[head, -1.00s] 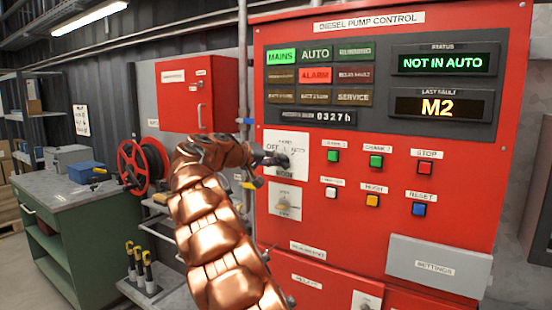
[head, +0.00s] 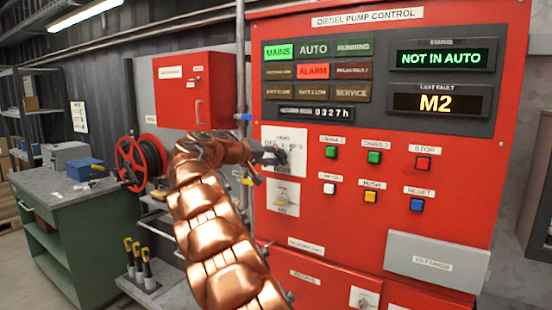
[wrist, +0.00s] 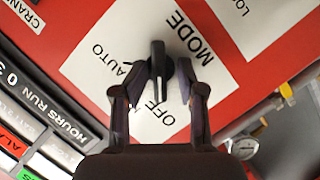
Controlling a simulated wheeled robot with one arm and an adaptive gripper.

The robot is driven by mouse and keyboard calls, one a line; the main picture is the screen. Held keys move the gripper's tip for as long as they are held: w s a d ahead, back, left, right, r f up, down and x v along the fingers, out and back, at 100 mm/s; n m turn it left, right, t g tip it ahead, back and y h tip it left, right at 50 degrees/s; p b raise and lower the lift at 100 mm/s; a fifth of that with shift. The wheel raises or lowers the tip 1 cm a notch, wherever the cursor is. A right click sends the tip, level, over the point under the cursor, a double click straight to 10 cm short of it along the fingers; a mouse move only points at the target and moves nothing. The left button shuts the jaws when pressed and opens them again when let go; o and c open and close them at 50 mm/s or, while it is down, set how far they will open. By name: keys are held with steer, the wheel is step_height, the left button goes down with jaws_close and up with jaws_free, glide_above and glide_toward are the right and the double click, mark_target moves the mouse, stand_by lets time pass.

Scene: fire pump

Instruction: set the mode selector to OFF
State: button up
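The mode selector (wrist: 158,62) is a black knob with a lever-like handle on a white plate (wrist: 95,62). In the wrist view its handle runs nearly up and down, with its lower end by the OFF label. AUTO reads on the left and MODE on the right; the HAND label is not visible there. My gripper (wrist: 160,82) is open, with one finger on each side of the handle and gaps showing. In the head view my gripper (head: 262,155) is at the plate on the red panel's left side and partly covers the knob.
The red diesel pump control panel (head: 470,225) shows NOT IN AUTO and M2. A second selector (head: 283,198) is just below my gripper. Push buttons, including a red stop button (head: 423,163), are to the right. A vertical pipe (head: 241,60) stands left of the panel.

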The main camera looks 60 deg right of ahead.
steer(key=shift+a, duration=0.1)
steer(key=v, duration=1.2)
stand_by(0.4)
steer(key=s+a+f+n+y, duration=0.3)
steer(key=s+a+f+y, duration=0.2)
steer(key=s+a+f, duration=0.5)
steer(key=s+a+f+n+t+y, duration=0.1)
steer(key=s+a+f+n+y, duration=0.3)
steer(key=s+a+f, duration=0.6)
steer(key=s+a+f+n+t+y, duration=0.1)
steer(key=s+a+f+n+y, duration=0.2)
steer(key=s+a+f, duration=0.7)
steer(key=a+f+y, duration=0.2)
steer(key=a+f, duration=0.1)
steer(key=a, duration=1.2)
steer(key=shift+f+n+y, duration=0.3)
steer(key=shift+f, duration=0.05)
steer(key=shift+a, duration=0.15)
